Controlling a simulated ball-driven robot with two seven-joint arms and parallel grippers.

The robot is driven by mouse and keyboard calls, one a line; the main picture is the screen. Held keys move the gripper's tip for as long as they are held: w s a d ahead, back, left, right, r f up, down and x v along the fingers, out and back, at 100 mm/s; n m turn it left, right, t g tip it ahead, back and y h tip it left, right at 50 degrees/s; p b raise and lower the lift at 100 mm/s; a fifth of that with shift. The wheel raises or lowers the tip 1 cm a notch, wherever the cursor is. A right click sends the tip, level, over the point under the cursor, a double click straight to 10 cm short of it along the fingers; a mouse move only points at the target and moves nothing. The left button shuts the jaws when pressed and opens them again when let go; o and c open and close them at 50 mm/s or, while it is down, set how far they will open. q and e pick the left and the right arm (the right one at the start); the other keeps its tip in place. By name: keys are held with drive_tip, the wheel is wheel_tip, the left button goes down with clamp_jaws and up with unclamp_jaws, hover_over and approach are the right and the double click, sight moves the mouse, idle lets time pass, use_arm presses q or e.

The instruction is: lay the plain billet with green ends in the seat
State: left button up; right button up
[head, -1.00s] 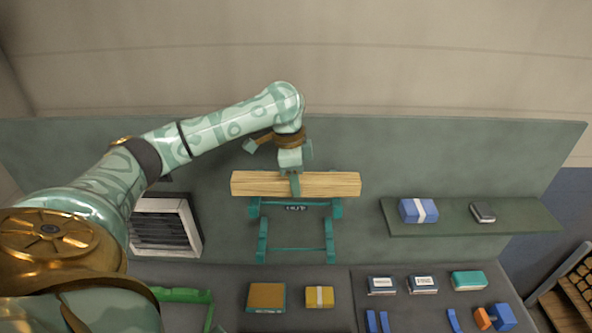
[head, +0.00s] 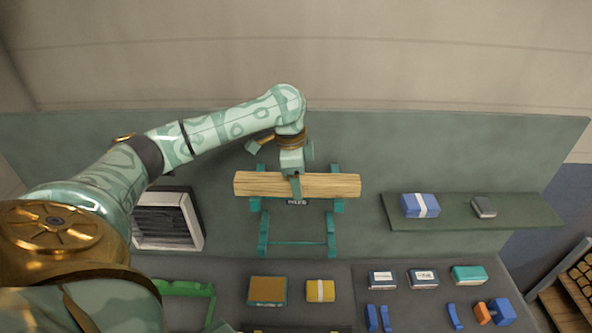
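The plain wooden billet (head: 330,186) lies level, left to right, at the upper part of the teal rack with the seat (head: 298,244). Teal posts show above and below the billet at both sides. I cannot tell whether it touches the rack, and green on its ends does not show. My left gripper (head: 294,184) is around the billet's middle from above, one finger down its near face, and appears shut on it. The far finger is hidden. My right gripper is not in view.
A slatted white-framed vent (head: 167,220) stands left of the rack. A shelf (head: 455,218) at right bears a blue box (head: 420,205) and a grey one (head: 484,207). Boxes, including a yellow one (head: 320,290), and blue pieces lie on the grey bench (head: 420,308) in front.

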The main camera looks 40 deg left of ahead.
use_arm(q)
wheel_tip(320, 180, up, 16)
drive_tip(key=s+a, duration=0.1)
drive_tip(key=shift+a+p, duration=0.25)
drive_tip(key=shift+p, duration=0.1)
drive_tip(key=shift+s, duration=0.1)
